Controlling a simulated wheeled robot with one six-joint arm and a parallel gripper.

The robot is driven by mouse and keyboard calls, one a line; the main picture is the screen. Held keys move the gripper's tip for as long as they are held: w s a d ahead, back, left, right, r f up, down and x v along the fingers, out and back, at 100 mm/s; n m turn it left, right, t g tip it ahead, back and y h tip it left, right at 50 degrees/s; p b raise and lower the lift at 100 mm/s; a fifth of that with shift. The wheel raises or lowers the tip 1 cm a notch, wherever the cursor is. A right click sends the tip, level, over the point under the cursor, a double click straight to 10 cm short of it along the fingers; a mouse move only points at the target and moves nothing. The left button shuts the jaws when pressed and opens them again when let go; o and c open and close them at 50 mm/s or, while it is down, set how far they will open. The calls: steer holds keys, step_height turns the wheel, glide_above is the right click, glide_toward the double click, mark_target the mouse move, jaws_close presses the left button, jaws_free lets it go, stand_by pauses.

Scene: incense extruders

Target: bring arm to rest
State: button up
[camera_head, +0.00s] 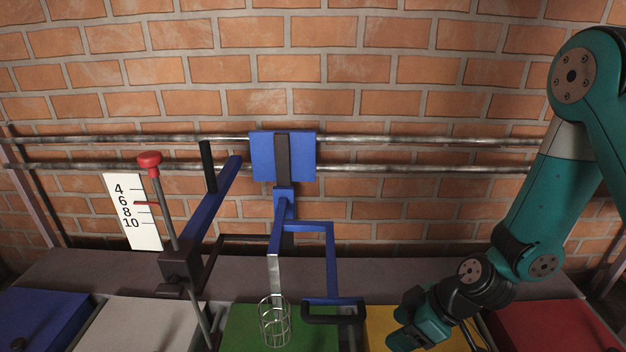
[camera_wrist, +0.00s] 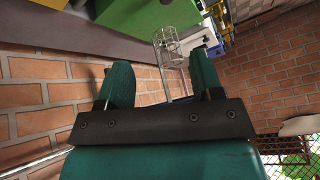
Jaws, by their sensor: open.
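My arm comes in from the right in the head view, and my gripper (camera_head: 412,318) is low at the right of centre, above the yellow panel. In the wrist view my gripper (camera_wrist: 162,80) shows two green fingers spread apart, with nothing between them held. A wire basket (camera_head: 274,322) hangs at the lower end of the blue extruder frame (camera_head: 283,205), left of my gripper and apart from it. The basket (camera_wrist: 168,45) also shows beyond the fingertips in the wrist view.
A red-knobbed lever (camera_head: 150,159) stands by a white number scale (camera_head: 132,212) at the left. Blue, white, green, yellow and red panels line the front. Metal pipes (camera_head: 420,170) run along the brick wall. A dark bent handle (camera_head: 335,312) sits close left of my gripper.

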steer(key=s+d+r+m+t+h, duration=0.1)
steer(key=s+d+r+m+h, duration=0.15)
steer(key=d+r+m, duration=0.5)
steer(key=s+d+r+m+h, duration=0.2)
steer(key=d+r+m+h, duration=0.25)
steer(key=r, duration=0.55)
steer(key=s+a+r+n+g+y+p, duration=0.1)
steer(key=s+a+r+n+y, duration=0.1)
steer(key=s+a+r+n, duration=0.4)
steer(key=s+a+r+n+g+y+p, duration=0.1)
steer(key=s+a+r+g+y, duration=0.1)
steer(key=s+a+r, duration=0.45)
step_height(320, 180, up, 27)
steer(key=w+a+p, duration=0.1)
steer(key=w+p, duration=0.1)
steer(key=p, duration=2.8)
steer(key=shift+a+r, duration=0.15)
